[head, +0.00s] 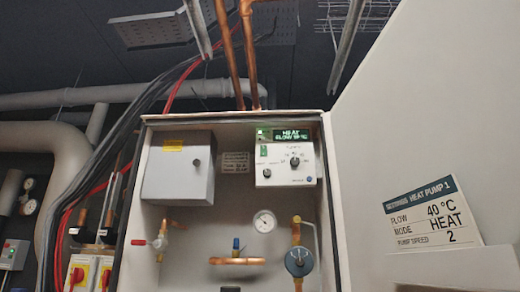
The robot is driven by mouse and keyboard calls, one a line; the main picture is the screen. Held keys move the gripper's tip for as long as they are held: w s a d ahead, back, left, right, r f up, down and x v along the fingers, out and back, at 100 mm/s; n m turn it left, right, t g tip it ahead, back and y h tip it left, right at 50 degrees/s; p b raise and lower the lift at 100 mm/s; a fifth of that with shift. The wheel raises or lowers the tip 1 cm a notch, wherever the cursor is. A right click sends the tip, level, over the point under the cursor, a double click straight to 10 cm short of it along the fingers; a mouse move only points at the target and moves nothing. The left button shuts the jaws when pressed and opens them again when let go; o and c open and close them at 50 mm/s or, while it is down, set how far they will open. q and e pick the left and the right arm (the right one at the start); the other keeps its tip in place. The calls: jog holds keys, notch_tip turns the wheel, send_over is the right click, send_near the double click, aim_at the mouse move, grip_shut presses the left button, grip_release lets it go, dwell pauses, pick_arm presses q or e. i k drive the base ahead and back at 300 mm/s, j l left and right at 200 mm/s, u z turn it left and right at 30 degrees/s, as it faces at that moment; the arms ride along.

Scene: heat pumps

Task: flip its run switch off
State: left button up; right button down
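The heat pump's white control panel (285,178) is mounted at the upper right inside an open cabinet. Its green display (291,135) is lit and reads HEAT and FLOW, with a number too small to read surely. A small green switch (264,150) sits at the panel's upper left, apparently the run switch; its position and marking are too small to tell. A round black knob (295,161) is right of it, and a smaller dark knob (267,172) is below it. Neither of my grippers is in view.
A settings card (432,213) on the open door (400,130) reads HEAT PUMP 1, flow 40 °C, mode HEAT, pump speed 2. A grey box (180,170) is left of the panel. A gauge (264,221), valves and a blue pump (299,262) sit below. The panel's front looks unobstructed.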

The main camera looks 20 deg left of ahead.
aim_at(263, 148)
jog(key=i+j, duration=0.1)
jog(key=j, duration=0.9)
jog(key=i+j+z, duration=0.15)
jog(key=j, duration=0.9)
jog(key=k, duration=0.1)
